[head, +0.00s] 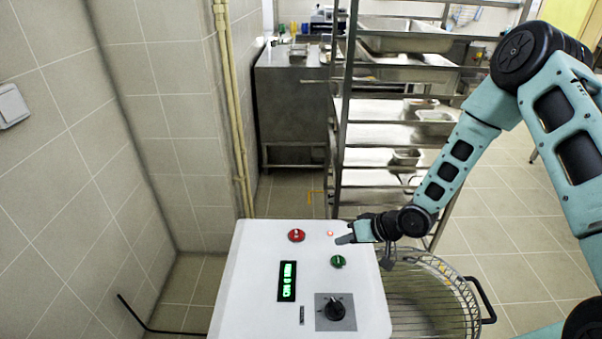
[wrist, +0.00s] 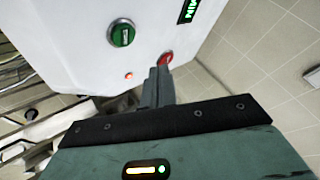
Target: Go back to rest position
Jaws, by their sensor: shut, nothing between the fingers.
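My gripper (head: 345,239) is shut and empty, just above the white control panel (head: 250,245) near its right edge. In the head view the fingertips lie beside a small lit red lamp (head: 330,234) and above the green button (head: 338,261). In the wrist view the closed fingers (wrist: 160,80) reach toward the panel, with the red button (wrist: 166,58) near their tips and the green button (wrist: 122,34) to the left. I cannot tell whether the fingers touch the panel. My arm stretches in from the right.
A round wire guard (head: 425,290) with a black handle (head: 484,300) sits right of the panel. A tall metal rack (head: 345,130) with trays stands behind. A tiled wall (head: 60,160) is at left. The panel also has a black knob (head: 335,308) and a green display (head: 287,281).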

